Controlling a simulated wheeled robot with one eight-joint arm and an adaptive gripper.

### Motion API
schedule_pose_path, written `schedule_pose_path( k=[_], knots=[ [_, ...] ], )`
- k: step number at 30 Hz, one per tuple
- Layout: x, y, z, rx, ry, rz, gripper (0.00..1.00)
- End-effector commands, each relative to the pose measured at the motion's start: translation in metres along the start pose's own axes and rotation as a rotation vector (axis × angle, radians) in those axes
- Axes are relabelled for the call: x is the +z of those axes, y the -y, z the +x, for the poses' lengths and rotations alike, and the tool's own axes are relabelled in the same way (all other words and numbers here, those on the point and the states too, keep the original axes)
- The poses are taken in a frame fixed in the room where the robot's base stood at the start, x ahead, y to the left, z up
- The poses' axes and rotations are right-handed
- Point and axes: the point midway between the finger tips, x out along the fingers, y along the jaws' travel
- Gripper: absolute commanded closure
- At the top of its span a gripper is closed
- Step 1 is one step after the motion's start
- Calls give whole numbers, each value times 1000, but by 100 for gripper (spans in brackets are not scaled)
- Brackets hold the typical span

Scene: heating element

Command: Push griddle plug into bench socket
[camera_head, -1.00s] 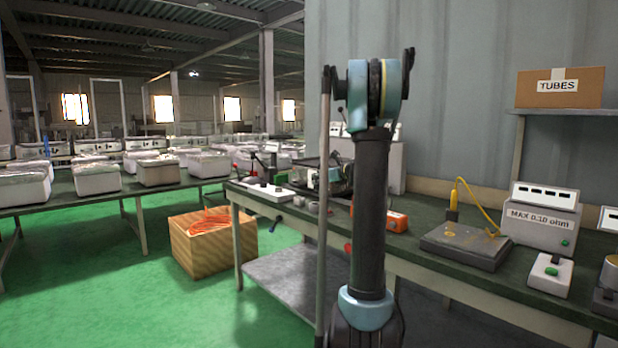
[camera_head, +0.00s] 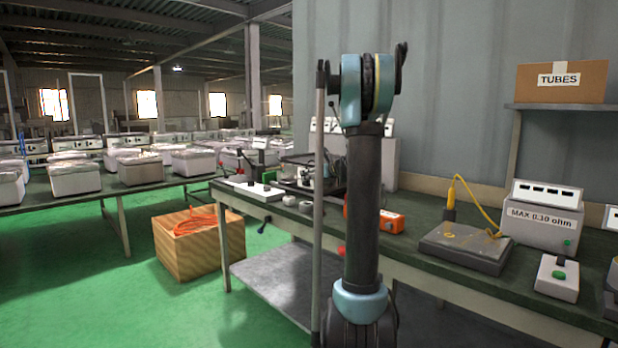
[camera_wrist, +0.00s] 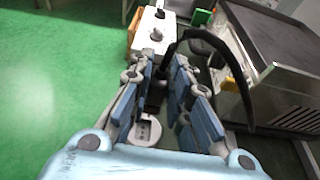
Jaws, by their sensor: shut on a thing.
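In the wrist view my gripper (camera_wrist: 165,88) has its two blue-padded fingers closed on a dark plug (camera_wrist: 156,92), mostly hidden between them. A black cable (camera_wrist: 212,38) arches from the plug to the right. Below the fingers is a pale round fitting (camera_wrist: 146,130) with dark marks, which may be the bench socket; I cannot tell whether the plug touches it. The griddle (camera_wrist: 285,40), with a dark top and steel front, is at the right. In the head view my arm hides the gripper and part of the bench.
A white box with dark knobs (camera_wrist: 155,38) stands beyond the fingers. On the bench (camera_head: 425,270) are an orange device (camera_head: 391,222), a dark plate (camera_head: 465,246) and a grey meter (camera_head: 541,222). A wooden crate (camera_head: 197,250) stands on the green floor left of the bench.

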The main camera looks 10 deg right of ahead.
Motion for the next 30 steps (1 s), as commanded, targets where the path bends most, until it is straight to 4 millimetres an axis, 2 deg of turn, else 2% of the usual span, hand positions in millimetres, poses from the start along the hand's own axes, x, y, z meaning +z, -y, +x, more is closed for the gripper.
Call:
schedule_pose_path(
  k=[18, 30],
  knots=[
    [-45, 6, 9, -7, 0, 2, 100],
    [-50, 5, 11, -7, 0, 2, 100]
  ],
)
